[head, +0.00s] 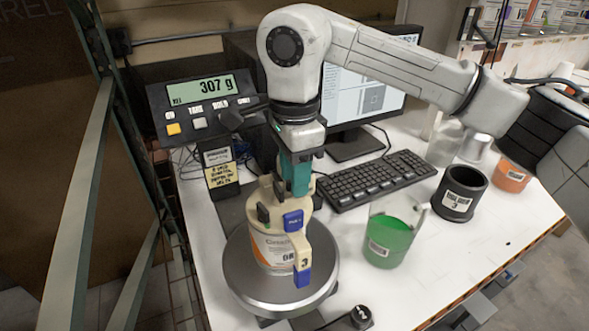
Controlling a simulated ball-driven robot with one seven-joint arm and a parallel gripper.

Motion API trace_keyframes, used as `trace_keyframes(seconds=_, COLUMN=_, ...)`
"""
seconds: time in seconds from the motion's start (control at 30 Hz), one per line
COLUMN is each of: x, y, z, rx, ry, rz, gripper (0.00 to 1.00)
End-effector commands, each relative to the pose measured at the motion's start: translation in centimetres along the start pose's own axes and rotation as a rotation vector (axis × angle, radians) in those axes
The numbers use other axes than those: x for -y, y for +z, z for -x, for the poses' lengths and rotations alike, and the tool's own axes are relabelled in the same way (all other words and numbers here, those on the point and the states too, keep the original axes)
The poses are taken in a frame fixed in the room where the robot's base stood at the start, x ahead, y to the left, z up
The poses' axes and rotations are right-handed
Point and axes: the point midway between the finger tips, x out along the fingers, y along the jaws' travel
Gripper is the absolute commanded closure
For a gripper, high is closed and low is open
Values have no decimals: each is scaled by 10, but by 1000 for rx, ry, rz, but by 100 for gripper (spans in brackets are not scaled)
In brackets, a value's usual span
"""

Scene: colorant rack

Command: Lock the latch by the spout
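A tin (270,247) with a white and orange label stands upright on the round scale plate (238,270). A cream dispensing lid (281,206) covers its top. The lid's spout (306,258) points toward the camera, is marked 3 and has a blue tip. A blue latch (293,220) sits on the lid just above the spout. A dark tab (263,213) is at its left. My gripper (298,190) points down with its teal fingers at the back of the lid, behind the blue latch. Whether the fingers touch or grip anything is hidden.
The scale display (202,90) reads 307 g. A green-filled clear cup (390,232), a black cup (460,193) and an orange cup (511,176) stand to the right. A keyboard (375,179) and monitor are behind. The table's front right is mostly clear.

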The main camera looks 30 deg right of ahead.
Motion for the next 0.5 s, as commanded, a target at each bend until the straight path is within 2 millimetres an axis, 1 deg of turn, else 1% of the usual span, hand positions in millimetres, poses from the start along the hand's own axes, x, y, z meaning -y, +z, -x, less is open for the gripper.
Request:
trace_keyframes(seconds=0.27, x=0, y=0, z=-1, rx=0, ry=0, rz=0, gripper=66)
trace_keyframes(seconds=0.5, x=0, y=0, z=-1, rx=0, ry=0, rz=0, gripper=89)
